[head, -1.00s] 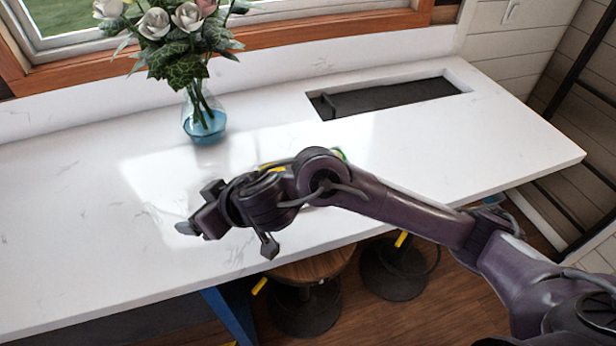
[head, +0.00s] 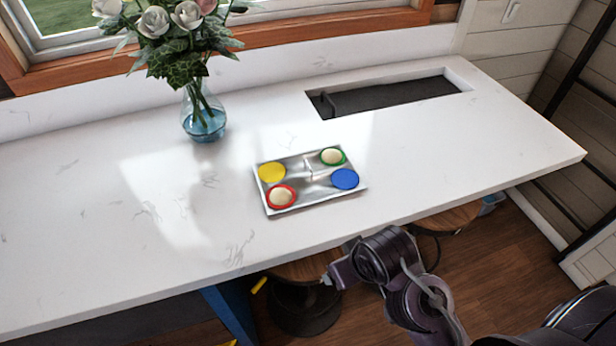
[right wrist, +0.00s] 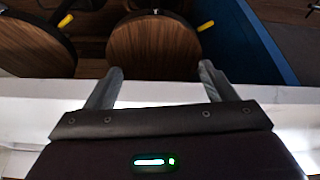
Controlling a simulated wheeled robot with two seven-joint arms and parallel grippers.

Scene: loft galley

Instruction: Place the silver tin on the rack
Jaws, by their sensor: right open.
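No silver tin that I can make out and no clear rack show in either view. A silver rectangular tray (head: 318,197) lies on the white counter, holding a yellow disc (head: 272,172), a blue disc (head: 345,179), a green-rimmed round piece (head: 333,156) and a red-rimmed round piece (head: 281,196). Whether this tray is the task's rack, I cannot tell. My right gripper (head: 328,280) is below the counter's front edge, apart from the tray. In the right wrist view its two fingers (right wrist: 161,67) are spread with nothing between them. My left gripper is out of view.
A glass vase of roses (head: 204,118) stands at the back left of the counter (head: 90,220). A dark recessed opening (head: 395,97) is at the back right. Stools (head: 300,305) stand under the front edge. The counter's left and right parts are clear.

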